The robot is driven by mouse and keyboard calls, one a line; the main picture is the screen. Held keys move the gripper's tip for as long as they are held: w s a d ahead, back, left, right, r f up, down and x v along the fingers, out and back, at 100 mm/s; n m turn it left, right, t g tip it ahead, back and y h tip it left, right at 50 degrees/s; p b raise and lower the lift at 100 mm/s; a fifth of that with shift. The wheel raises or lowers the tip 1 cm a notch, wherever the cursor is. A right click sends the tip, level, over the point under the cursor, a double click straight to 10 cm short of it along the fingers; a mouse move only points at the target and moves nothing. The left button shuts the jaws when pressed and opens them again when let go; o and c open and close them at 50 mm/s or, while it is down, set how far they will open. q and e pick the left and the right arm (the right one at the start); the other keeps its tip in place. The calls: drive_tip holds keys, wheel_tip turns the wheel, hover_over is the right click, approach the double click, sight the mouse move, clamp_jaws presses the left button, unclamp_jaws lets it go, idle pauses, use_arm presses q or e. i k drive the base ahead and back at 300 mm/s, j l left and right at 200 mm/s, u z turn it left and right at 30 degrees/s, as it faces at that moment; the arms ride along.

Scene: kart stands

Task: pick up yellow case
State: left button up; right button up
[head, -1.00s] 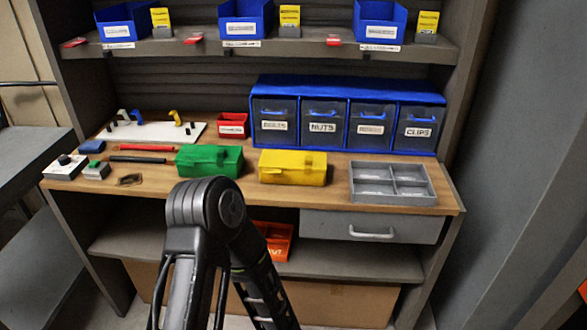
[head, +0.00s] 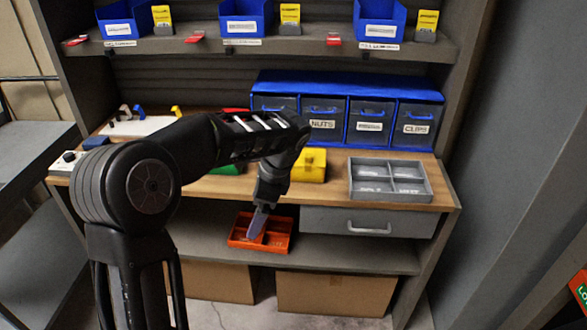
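The yellow case (head: 312,166) lies on the wooden worktop, right of the middle; my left wrist covers its left part. My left gripper (head: 258,222) points down, left of and below the case in the head view. It appears in front of the worktop edge and overlaps the orange tray in the picture. Its fingers line up edge-on, so I cannot tell whether they are open. No contact with the case shows. My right gripper is not in view.
A grey divided tray (head: 355,193) stands right of the case. Blue-framed drawers (head: 430,97) stand behind it. The green case (head: 228,170) is mostly hidden by my arm. An orange tray (head: 236,243) sits on the lower shelf, with cardboard boxes (head: 335,293) below.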

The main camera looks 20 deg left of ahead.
sight(317, 175)
drive_tip(key=i, duration=1)
